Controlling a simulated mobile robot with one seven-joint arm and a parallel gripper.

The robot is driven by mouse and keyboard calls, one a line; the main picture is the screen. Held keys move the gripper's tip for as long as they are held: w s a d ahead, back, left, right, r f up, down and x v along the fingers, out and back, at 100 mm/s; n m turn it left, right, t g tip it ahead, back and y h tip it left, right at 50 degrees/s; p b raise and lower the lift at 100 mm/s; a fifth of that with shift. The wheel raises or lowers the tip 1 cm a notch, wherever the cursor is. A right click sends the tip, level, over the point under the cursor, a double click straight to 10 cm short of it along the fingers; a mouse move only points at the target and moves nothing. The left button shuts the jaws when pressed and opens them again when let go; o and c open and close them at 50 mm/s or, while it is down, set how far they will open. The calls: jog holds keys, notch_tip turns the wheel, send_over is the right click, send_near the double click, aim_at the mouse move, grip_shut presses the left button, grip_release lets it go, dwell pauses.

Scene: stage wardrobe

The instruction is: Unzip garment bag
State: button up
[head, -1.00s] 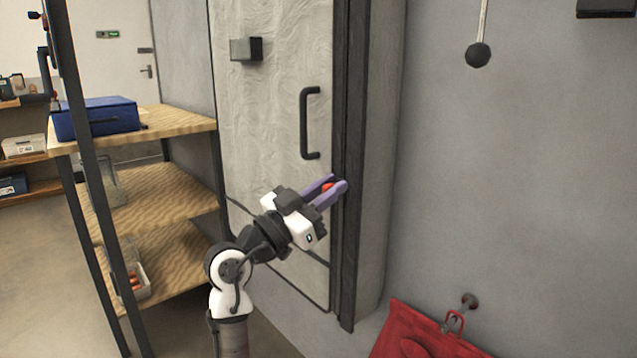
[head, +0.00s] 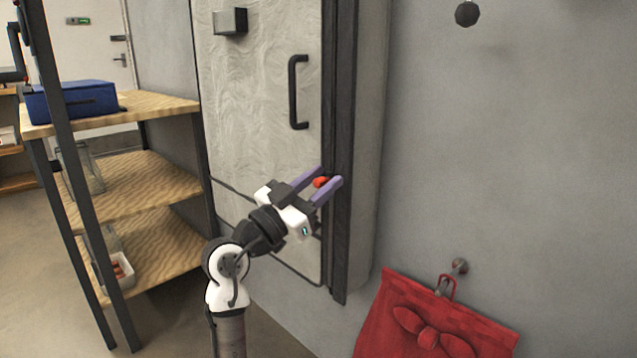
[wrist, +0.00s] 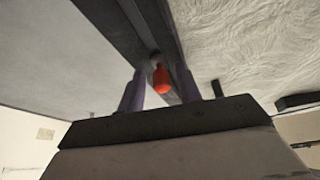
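A small red zipper pull (head: 321,182) sits on this strip, below the black handle. My gripper (head: 325,181) has its two purple fingers on either side of the pull, closed about it. In the wrist view the red pull (wrist: 161,79) lies between the fingers, in front of the dark strip (wrist: 118,35). Contact at the fingertips is hard to make out there.
A black handle (head: 293,92) and a grey block (head: 230,21) stick out from the front. A wooden shelf unit (head: 150,104) with a blue case (head: 72,100) stands at left. A red bag (head: 405,318) hangs from a wall hook at lower right.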

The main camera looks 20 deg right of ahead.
jog(key=shift+w, duration=0.1)
dwell(0.3)
notch_tip(320, 180, up, 20)
jog(key=p, duration=0.5)
jog(key=shift+p, duration=0.3)
jog(key=shift+o, duration=0.2)
